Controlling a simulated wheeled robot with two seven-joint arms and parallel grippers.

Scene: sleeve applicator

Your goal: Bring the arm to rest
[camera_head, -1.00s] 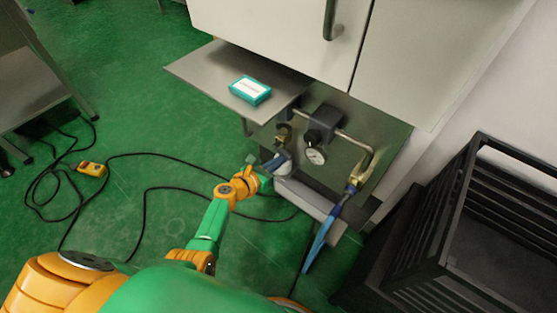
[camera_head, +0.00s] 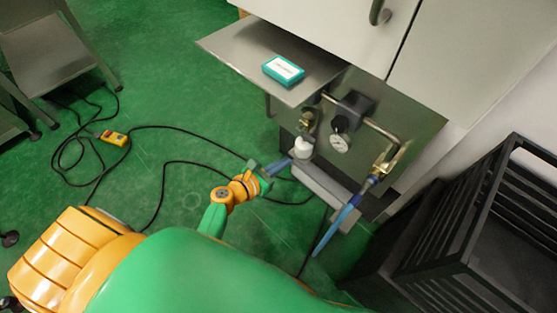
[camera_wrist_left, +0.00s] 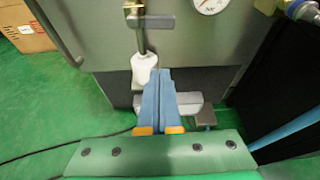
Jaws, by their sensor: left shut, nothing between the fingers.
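My left arm, green and orange, reaches out from the bottom of the head view. Its left gripper (camera_head: 280,166) points toward the lower front of the machine. In the left wrist view the blue fingers (camera_wrist_left: 159,95) lie side by side, shut, with nothing held. The white bottle-shaped part (camera_wrist_left: 144,68) under the brass valve shows just beyond the fingertips; whether they touch it I cannot tell. It also shows in the head view (camera_head: 303,147). My right gripper does not show.
A teal box (camera_head: 283,70) lies on the metal shelf (camera_head: 235,45). A pressure gauge (camera_head: 340,143) and a blue hose (camera_head: 335,228) are on the machine's front. A black slatted rack (camera_head: 480,220) stands at right. A yellow pendant (camera_head: 113,138) and cables lie on the green floor.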

